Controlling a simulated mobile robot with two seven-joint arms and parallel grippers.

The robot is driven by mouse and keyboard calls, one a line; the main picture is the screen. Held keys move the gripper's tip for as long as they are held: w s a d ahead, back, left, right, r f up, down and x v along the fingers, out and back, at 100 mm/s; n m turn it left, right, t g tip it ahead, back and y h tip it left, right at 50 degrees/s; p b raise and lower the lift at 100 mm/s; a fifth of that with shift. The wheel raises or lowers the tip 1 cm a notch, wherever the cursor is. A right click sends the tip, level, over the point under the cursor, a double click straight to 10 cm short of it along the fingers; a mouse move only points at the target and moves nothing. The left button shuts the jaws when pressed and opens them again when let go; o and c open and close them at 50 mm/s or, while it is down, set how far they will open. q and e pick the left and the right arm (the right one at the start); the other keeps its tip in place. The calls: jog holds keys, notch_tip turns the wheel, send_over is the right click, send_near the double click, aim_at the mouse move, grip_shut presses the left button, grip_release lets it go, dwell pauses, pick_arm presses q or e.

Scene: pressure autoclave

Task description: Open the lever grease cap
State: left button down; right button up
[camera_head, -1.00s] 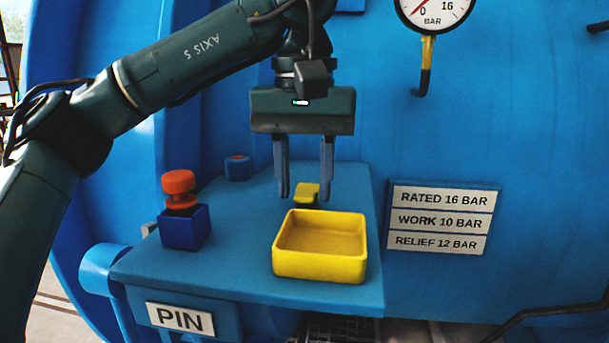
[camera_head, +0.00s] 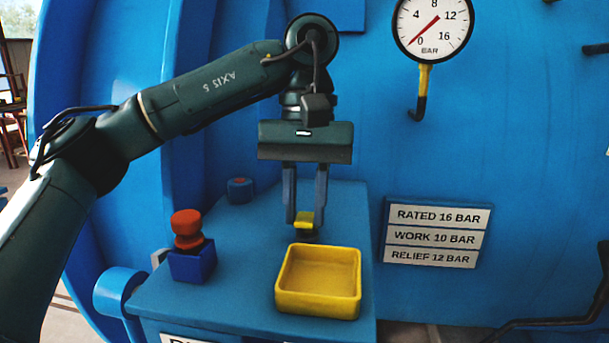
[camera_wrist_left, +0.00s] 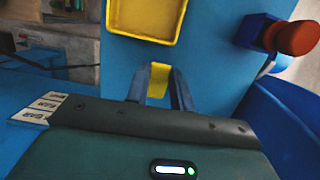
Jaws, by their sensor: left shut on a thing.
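My left gripper (camera_head: 305,217) points down over the blue shelf (camera_head: 230,305). Its two fingers are shut on a small yellow lever (camera_head: 304,219), just behind a yellow tray. The lever and fingers also show in the left wrist view, with the yellow lever (camera_wrist_left: 158,80) between the two fingertips (camera_wrist_left: 159,83). A dark part shows just under the lever; I cannot tell whether this is the grease cap itself. My right gripper is not in view.
The empty yellow tray (camera_head: 318,312) stands right in front of the lever. A red knob on a blue block (camera_head: 191,262) stands to the left, and a small blue knob (camera_head: 240,190) behind. The blue vessel wall with a gauge (camera_head: 433,28) and label plates (camera_head: 437,236) rises at the right.

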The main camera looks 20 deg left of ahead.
pick_arm(q)
jog(key=shift+w+r+g+p, duration=0.15)
jog(key=shift+r+g+p, duration=0.15)
jog(key=shift+r+p, duration=0.5)
jog(key=g+p, duration=0.1)
jog(key=p, duration=0.4)
jog(key=shift+w+a+g+h, duration=0.15)
jog(key=shift+w+g+h, duration=0.2)
jog(key=shift+g+h, duration=0.05)
jog(key=shift+w+g+p, duration=0.1)
jog(key=shift+g+p, duration=0.2)
jog(key=shift+p, duration=0.15)
jog(key=shift+w+a+f+g+p, duration=0.15)
jog(key=shift+w+g+p, duration=0.25)
jog(key=shift+g, duration=0.3)
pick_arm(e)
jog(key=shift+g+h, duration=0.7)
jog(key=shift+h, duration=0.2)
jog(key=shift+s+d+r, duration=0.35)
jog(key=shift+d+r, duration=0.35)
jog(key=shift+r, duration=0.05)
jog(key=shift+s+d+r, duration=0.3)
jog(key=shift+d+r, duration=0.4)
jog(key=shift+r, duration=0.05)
pick_arm(q)
jog(key=shift+h, duration=0.3)
jog(key=c, duration=1.2)
grip_release()
